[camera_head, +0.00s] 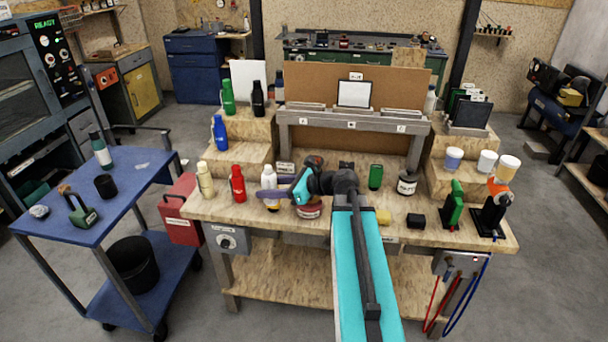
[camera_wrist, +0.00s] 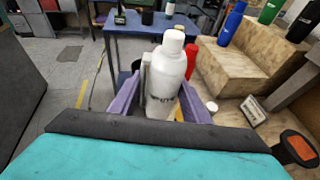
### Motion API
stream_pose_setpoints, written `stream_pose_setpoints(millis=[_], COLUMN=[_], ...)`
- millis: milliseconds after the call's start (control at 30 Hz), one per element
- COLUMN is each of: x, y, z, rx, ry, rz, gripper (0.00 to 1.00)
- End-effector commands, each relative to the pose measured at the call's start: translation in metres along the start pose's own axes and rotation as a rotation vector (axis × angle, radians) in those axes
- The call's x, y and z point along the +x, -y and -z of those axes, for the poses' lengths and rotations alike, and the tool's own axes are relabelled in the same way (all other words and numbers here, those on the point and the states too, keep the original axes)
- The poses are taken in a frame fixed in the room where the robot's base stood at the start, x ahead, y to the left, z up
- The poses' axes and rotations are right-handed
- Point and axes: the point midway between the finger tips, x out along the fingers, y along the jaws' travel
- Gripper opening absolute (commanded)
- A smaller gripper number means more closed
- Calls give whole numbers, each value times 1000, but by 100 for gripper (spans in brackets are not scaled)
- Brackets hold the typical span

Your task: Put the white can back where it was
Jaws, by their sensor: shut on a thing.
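The wooden workbench (camera_head: 225,207) carries a red bottle (camera_head: 238,185) and a cream bottle (camera_head: 205,180) left of the can. Stepped wooden blocks (camera_head: 240,155) stand behind with green, black and blue bottles. A green can (camera_head: 376,177) and jar (camera_head: 407,183) stand right. A blue cart (camera_head: 135,185) is left.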

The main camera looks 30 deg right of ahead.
Motion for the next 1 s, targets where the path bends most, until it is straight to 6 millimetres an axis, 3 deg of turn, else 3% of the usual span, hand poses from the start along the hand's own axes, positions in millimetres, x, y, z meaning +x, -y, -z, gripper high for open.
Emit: stream_pose_setpoints(millis=[33, 200, 400, 600, 1000], x=[16, 53, 81, 90, 90], y=[-20, -75, -124, -142, -141], z=[5, 11, 17, 18, 17], rx=[-12, -53, -88, -101, -101], ry=[2, 6, 11, 14, 13], rz=[-36, -145, -239, -274, -274], gripper=[35, 35, 35, 35, 35])
